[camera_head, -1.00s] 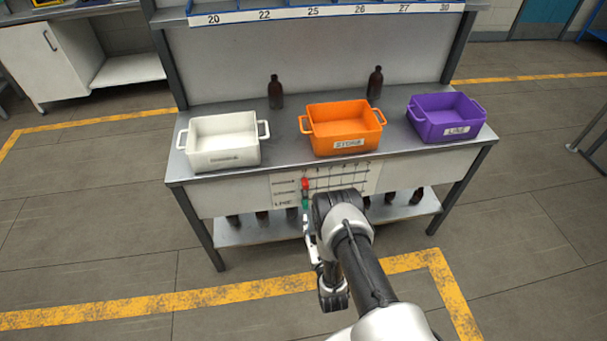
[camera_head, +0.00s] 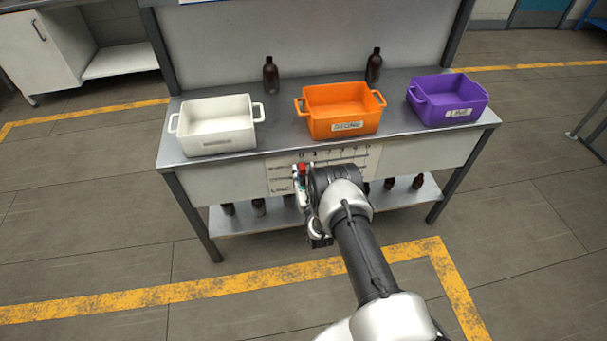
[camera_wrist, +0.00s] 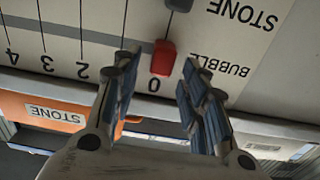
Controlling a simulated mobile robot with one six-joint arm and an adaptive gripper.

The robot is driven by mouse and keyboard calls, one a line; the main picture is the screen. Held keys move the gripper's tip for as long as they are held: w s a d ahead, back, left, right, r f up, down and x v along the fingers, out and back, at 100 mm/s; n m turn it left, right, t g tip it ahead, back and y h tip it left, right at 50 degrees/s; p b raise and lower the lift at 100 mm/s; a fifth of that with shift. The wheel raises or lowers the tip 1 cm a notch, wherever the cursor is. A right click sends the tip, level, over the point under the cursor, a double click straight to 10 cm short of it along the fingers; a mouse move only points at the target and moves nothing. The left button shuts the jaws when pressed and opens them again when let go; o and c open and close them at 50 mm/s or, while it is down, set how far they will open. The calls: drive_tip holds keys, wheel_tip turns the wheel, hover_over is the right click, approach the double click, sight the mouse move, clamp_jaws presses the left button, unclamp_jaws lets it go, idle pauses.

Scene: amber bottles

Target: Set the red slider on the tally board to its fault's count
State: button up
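The tally board (camera_head: 282,178) is fixed to the front of the workbench. In the wrist view the board (camera_wrist: 80,20) appears upside down, with STONE and BUBBLE rows and a 0 to 4 scale. The red slider (camera_wrist: 163,58) sits at 0 on the BUBBLE row; its red also shows in the head view (camera_head: 303,167). A dark grey slider (camera_wrist: 179,4) is at the STONE row, cut off by the frame edge. My gripper (camera_wrist: 160,64) is open, one finger on each side of the red slider, with visible gaps. My arm hides part of the board in the head view.
On the bench stand a white bin (camera_head: 216,140), an orange STONE bin (camera_head: 341,126) and a purple bin (camera_head: 447,114). Two amber bottles (camera_head: 270,75) (camera_head: 374,66) stand behind them. Several bottles (camera_head: 389,184) stand on the lower shelf (camera_head: 240,230).

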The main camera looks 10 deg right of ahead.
drive_tip(key=shift+w, duration=0.7)
drive_tip(key=shift+c, duration=0.4)
clamp_jaws()
